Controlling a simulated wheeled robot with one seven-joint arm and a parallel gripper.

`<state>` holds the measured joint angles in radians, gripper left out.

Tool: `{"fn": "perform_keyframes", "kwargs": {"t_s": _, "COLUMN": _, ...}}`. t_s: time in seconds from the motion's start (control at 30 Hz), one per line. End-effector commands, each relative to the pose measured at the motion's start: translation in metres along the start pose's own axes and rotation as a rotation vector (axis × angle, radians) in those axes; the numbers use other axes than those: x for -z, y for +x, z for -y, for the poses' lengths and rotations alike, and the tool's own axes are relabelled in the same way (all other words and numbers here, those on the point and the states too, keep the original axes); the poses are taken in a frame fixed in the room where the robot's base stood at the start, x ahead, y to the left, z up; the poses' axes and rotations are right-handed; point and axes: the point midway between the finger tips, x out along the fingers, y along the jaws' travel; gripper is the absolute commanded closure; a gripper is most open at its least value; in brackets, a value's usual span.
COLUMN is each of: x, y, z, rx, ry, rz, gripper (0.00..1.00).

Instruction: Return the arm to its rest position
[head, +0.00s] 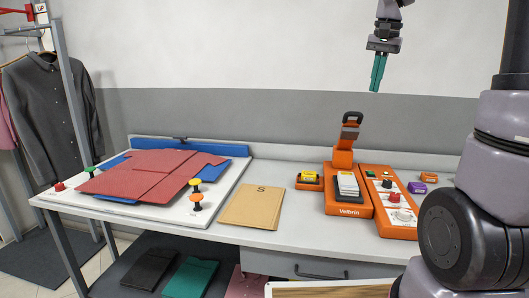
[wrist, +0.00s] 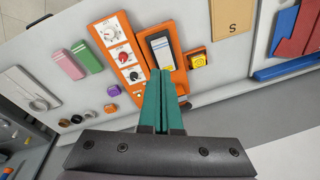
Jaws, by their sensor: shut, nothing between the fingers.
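My gripper (head: 377,74) hangs in the air at the upper right of the head view, in front of the wall and above the back of the table. Its two teal fingers point down and are together with nothing between them. The wrist view shows the same shut fingers (wrist: 164,101) in the middle, over the bench top far below. My arm's large grey and black links fill the right edge of the head view.
The white table (head: 285,235) holds folded red cloth (head: 155,175) on a pressing board, a tan envelope (head: 252,207), an orange Vettrin device (head: 348,211) and an orange knob panel (head: 395,228). Air around my gripper is clear.

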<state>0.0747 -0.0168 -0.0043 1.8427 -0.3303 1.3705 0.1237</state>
Motion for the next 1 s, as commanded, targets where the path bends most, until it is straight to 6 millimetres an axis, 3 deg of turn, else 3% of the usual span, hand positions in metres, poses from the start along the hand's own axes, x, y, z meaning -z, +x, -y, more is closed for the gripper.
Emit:
{"fn": "perform_keyframes", "kwargs": {"t_s": 0.23, "x": -0.078, "y": -0.027, "z": -0.020, "rx": 0.125, "ry": -0.099, "rz": -0.112, "gripper": 1.00}}
{"fn": "perform_keyframes", "kwargs": {"t_s": 0.4, "x": -0.136, "y": -0.029, "z": -0.039, "rx": 0.221, "ry": -0.170, "rz": -0.209, "gripper": 1.00}}
{"fn": "perform_keyframes", "kwargs": {"t_s": 0.53, "x": -0.171, "y": -0.023, "z": -0.053, "rx": 0.280, "ry": -0.210, "rz": -0.273, "gripper": 1.00}}
{"fn": "perform_keyframes", "kwargs": {"t_s": 0.7, "x": -0.196, "y": -0.015, "z": -0.064, "rx": 0.325, "ry": -0.237, "rz": -0.325, "gripper": 1.00}}
{"fn": "perform_keyframes", "kwargs": {"t_s": 1.0, "x": -0.202, "y": -0.012, "z": -0.066, "rx": 0.335, "ry": -0.245, "rz": -0.338, "gripper": 1.00}}
